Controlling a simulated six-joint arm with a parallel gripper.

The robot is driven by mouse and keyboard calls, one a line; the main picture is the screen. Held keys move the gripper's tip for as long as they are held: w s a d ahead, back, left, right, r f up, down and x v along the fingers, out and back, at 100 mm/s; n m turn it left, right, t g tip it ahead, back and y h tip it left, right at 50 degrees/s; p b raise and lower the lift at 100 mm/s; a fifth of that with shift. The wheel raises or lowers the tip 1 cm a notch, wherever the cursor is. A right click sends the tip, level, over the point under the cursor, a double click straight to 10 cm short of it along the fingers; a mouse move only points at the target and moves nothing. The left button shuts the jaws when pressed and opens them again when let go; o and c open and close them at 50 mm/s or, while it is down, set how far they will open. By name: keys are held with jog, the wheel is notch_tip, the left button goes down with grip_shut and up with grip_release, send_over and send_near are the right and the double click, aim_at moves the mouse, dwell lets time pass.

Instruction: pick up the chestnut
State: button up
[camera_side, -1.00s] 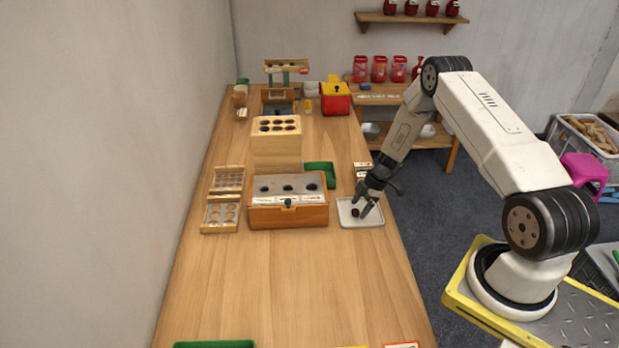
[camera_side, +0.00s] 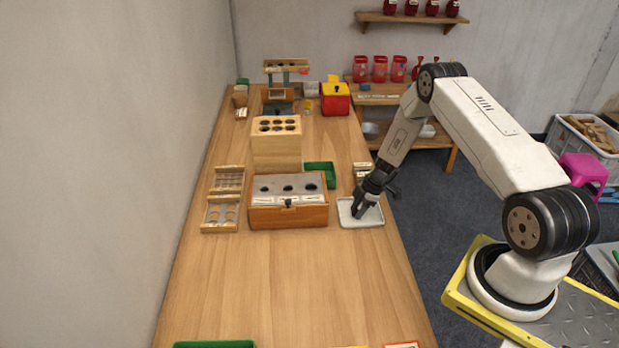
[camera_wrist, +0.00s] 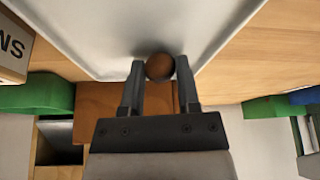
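A round brown chestnut (camera_wrist: 159,67) sits between my two fingertips in the wrist view, with both fingers close against its sides. My gripper (camera_wrist: 160,76) is closed in around it. In the side view my gripper (camera_side: 361,211) is low over a white tray (camera_side: 372,221), pointing down. The chestnut is hidden by the fingers in the side view. In the wrist view the tray (camera_wrist: 110,40) lies beyond the fingertips. I cannot tell whether the chestnut still touches the tray.
A wooden box with a grey top and several dark holes (camera_side: 289,217) stands just left of the tray. A green bin (camera_side: 322,172) and a taller holed wooden block (camera_side: 277,150) are behind it. The front table (camera_side: 260,290) is mostly clear.

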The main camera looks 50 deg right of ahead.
jog(key=shift+r, duration=0.15)
dwell(0.3)
jog(key=shift+r, duration=0.45)
jog(key=shift+s+a+r, duration=0.9)
jog(key=shift+s+r, duration=1.05)
jog(key=shift+s, duration=0.2)
jog(key=shift+s+a+r, duration=0.95)
jog(key=shift+s+r, duration=1.05)
jog(key=shift+s, duration=0.15)
jog(key=shift+s+a+r, duration=0.9)
jog(key=shift+s+r, duration=1.05)
jog(key=shift+s, duration=0.2)
jog(key=shift+w, duration=0.1)
